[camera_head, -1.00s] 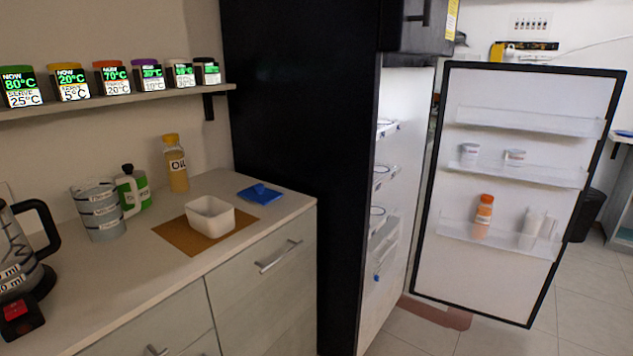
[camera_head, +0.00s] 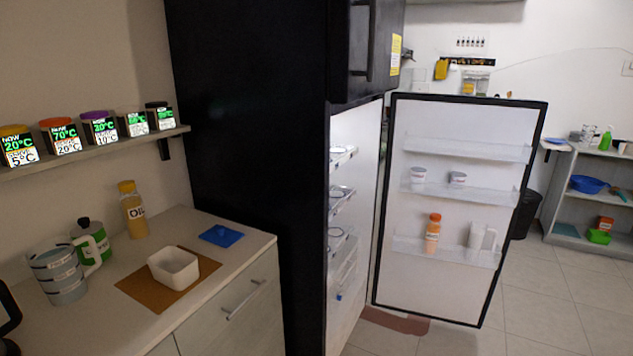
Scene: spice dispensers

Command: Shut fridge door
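The black fridge (camera_head: 250,150) stands at the centre, right of the counter. Its lower door (camera_head: 440,285) is wide open, swung out to the right, with its white inner side facing me. The door's clear shelves hold two small white jars (camera_head: 418,174), an orange bottle (camera_head: 433,233) and a white container (camera_head: 478,236). Part of the fridge's lit interior (camera_head: 343,250) shows with its shelves. The upper door is shut, with a dark handle (camera_head: 361,40).
A counter (camera_head: 215,275) on the left holds an oil bottle (camera_head: 134,210), a white tub (camera_head: 174,268), a blue item (camera_head: 221,236) and a grey pitcher (camera_head: 58,275). Spice dispensers line a wall shelf (camera_head: 95,152). Tiled floor (camera_head: 545,300) is clear at right, before a shelf rack (camera_head: 590,245).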

